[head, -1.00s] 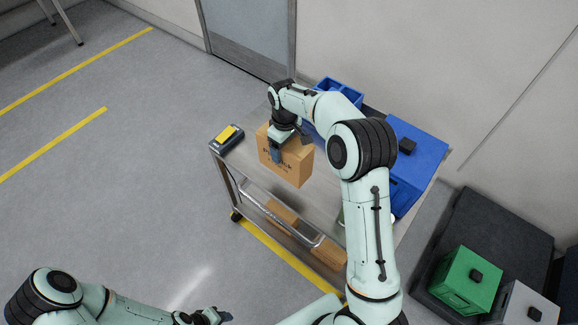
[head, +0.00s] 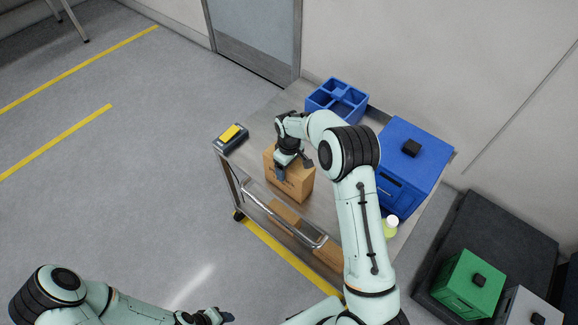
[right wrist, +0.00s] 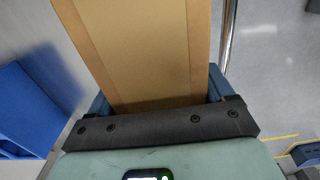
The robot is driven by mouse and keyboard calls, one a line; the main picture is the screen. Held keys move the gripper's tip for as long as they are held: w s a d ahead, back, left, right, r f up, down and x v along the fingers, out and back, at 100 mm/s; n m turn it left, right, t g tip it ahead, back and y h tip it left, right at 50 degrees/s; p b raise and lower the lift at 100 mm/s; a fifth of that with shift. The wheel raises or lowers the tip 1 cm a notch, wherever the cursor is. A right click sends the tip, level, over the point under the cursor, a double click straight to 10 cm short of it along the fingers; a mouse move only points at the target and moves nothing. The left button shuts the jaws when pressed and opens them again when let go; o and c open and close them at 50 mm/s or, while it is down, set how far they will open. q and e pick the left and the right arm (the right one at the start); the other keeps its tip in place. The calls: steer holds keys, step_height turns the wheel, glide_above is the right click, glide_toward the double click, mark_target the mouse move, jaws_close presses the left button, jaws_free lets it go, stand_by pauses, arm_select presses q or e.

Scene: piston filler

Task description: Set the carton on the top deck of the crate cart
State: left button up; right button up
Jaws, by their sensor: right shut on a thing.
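The brown carton (head: 300,187) is upright over the top deck (head: 258,157) of the crate cart, near its front edge. It is on the deck or just above it; I cannot tell which. My right gripper (head: 283,168) is shut on the carton from above. In the right wrist view the carton (right wrist: 155,50) fills the space between the fingers of my right gripper (right wrist: 160,95). My left gripper (head: 217,317) is at the bottom of the head view, away from the cart, and its fingers are too small to read.
On the deck stand a blue divided tray (head: 337,100), a lidded blue crate (head: 415,150), a bottle (head: 390,226) and a dark device with a yellow top (head: 231,136). Cartons (head: 284,212) lie on the lower shelf. A green box (head: 467,284) is at right.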

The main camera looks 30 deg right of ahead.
steer(key=shift+r, duration=0.1)
steer(key=o, duration=1.7)
steer(key=shift+f, duration=0.2)
steer(key=shift+r, duration=0.1)
step_height(320, 180, up, 12)
steer(key=shift+r+p, duration=0.1)
steer(key=shift+p, duration=0.2)
